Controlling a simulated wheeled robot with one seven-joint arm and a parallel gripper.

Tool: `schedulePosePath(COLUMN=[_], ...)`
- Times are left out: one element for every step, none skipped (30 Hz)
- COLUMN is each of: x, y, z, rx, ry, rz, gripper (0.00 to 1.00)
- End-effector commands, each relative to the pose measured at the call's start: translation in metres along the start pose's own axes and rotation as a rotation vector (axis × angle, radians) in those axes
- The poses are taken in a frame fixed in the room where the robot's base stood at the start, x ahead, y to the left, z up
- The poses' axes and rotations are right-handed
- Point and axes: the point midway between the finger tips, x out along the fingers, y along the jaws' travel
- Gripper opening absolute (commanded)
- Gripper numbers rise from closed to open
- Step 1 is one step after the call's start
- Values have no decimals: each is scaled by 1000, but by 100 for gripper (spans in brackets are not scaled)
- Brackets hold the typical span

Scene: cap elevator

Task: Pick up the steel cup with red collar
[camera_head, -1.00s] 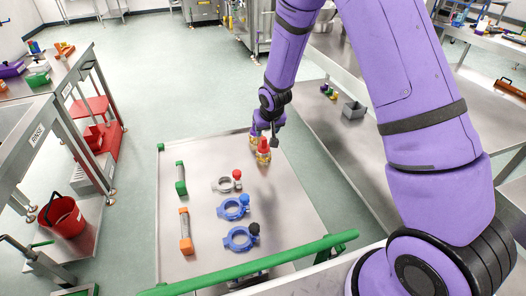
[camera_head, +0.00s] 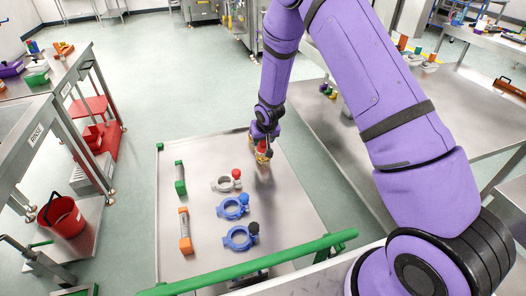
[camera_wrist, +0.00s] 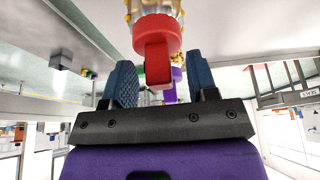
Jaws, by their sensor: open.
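The steel cup with red collar (camera_head: 262,157) stands at the far end of the steel cart top, partly hidden by my gripper. In the wrist view its red collar (camera_wrist: 157,36) and a red tab below it lie ahead of my gripper (camera_wrist: 162,72). Its shiny body, with gold-coloured parts, is cut off by the top edge. My gripper also shows in the head view (camera_head: 264,148), right at the cup. Its two blue pads are apart, one on each side of the red tab. I cannot tell whether they touch it.
On the cart top (camera_head: 285,215) lie a grey clamp with a red knob (camera_head: 226,183), two blue clamps (camera_head: 233,208) (camera_head: 240,238), a green-ended cylinder (camera_head: 180,177) and an orange-ended one (camera_head: 185,230). A green rail (camera_head: 250,264) runs along the near edge. A long steel table (camera_head: 345,140) stands to the right.

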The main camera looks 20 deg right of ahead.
Motion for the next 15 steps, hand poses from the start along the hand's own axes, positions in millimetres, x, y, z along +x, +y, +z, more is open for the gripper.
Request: schedulePosePath(x=[0, 0, 0, 0, 0, 0, 0, 0, 0, 0, 0, 0, 0, 0, 0], y=[0, 0, 0, 0, 0, 0, 0, 0, 0, 0, 0, 0, 0, 0, 0], z=[0, 0, 0, 0, 0, 0, 0, 0, 0, 0, 0, 0, 0, 0, 0], rx=[0, 0, 0, 0, 0, 0, 0, 0, 0, 0, 0, 0, 0, 0, 0], ry=[0, 0, 0, 0, 0, 0, 0, 0, 0, 0, 0, -1, 0, 0, 0], rz=[0, 0, 0, 0, 0, 0, 0, 0, 0, 0, 0, 0, 0, 0, 0], gripper=[53, 53, 46, 39, 32, 23, 16, 10, 0, 0, 0, 0, 0, 0, 0])
